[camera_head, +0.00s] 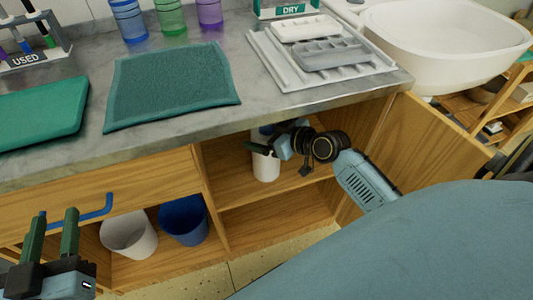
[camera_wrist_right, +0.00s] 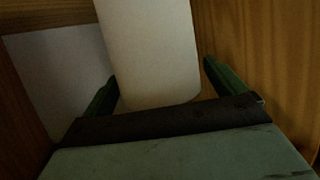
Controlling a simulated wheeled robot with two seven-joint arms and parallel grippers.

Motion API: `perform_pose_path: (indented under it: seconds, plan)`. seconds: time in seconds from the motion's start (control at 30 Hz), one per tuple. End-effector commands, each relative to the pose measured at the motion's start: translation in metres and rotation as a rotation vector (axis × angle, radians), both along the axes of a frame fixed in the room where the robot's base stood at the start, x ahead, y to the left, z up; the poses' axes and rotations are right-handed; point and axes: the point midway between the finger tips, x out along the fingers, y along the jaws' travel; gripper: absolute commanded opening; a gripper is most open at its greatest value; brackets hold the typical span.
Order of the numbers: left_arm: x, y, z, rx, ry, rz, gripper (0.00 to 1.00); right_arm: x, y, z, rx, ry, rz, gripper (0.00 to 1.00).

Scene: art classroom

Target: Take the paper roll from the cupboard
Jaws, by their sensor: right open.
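The white paper roll (camera_head: 266,168) stands upright on the upper shelf of the open cupboard (camera_head: 285,194). My right arm reaches into the cupboard, and my right gripper (camera_head: 263,149) is at the roll, hiding part of its upper half. In the right wrist view the roll (camera_wrist_right: 150,45) stands between the two green fingers of the open gripper (camera_wrist_right: 159,76). A gap shows between the roll and the right-hand finger; I cannot tell whether the left-hand one touches. My left gripper (camera_head: 52,232) is open and empty at the lower left, in front of the drawer.
The cupboard door (camera_head: 425,135) is open on the right, beside my right arm. A worktop (camera_head: 215,112) overhangs the cupboard, with a mat (camera_head: 172,84) and drying rack (camera_head: 320,56) on it. White (camera_head: 128,234) and blue (camera_head: 184,220) bins stand lower left. A blue drawer handle (camera_head: 95,209) juts out.

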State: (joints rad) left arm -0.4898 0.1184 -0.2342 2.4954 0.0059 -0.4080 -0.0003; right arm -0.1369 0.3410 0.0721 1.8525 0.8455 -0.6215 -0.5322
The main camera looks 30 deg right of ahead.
Motion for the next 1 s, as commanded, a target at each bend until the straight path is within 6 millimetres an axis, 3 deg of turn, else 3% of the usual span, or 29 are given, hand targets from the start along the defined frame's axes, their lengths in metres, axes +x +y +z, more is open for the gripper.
perform_pose_path:
  seconds: [0.27, 0.73, 1.0]
  plan:
    - [0.0001, -0.0004, 0.0022, -0.003, -0.011, -0.001, 0.36, 0.0005, 0.0001, 0.0002, 0.0, 0.0, 0.0, 0.95]
    - [0.0, -0.0005, 0.0019, -0.003, -0.01, -0.001, 0.36, 0.0003, -0.0001, 0.0002, 0.0, 0.0, 0.0, 0.33]
    - [0.0, -0.0005, 0.0017, -0.002, -0.008, -0.001, 0.36, 0.0005, -0.0001, 0.0009, 0.0, -0.001, 0.0, 0.32]
